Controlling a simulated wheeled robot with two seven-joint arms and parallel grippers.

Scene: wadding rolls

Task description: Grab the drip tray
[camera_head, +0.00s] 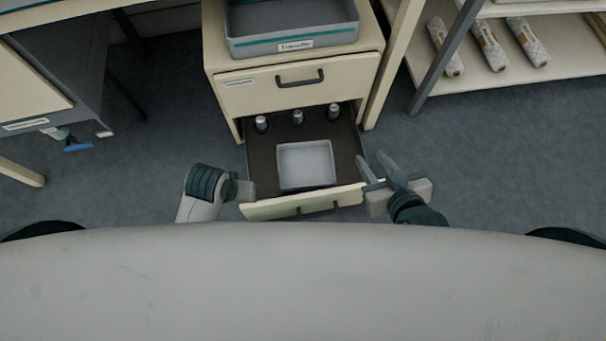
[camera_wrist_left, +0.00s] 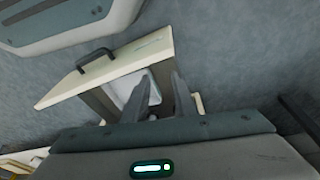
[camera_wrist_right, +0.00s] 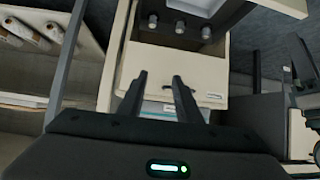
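The drip tray looks to be the shallow, pale square tray (camera_head: 306,165) lying in the open lower drawer (camera_head: 262,178). It also shows at the top edge of the right wrist view (camera_wrist_right: 200,4). In the left wrist view a pale part of it (camera_wrist_left: 122,86) shows behind the drawer front, partly hidden by a finger. My left gripper (camera_head: 246,190) is at the drawer's left front corner, apart from the tray; its fingers (camera_wrist_left: 158,98) are spread and empty. My right gripper (camera_head: 378,167) is just right of the drawer, open and empty, with its fingers apart (camera_wrist_right: 158,92).
Several dark cylinders with pale tops (camera_head: 297,118) stand at the back of the drawer. A larger grey bin labelled Transfer (camera_head: 292,28) sits on the cabinet above. Wrapped rolls (camera_head: 490,45) lie on a shelf at right. The floor beside the drawer is clear.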

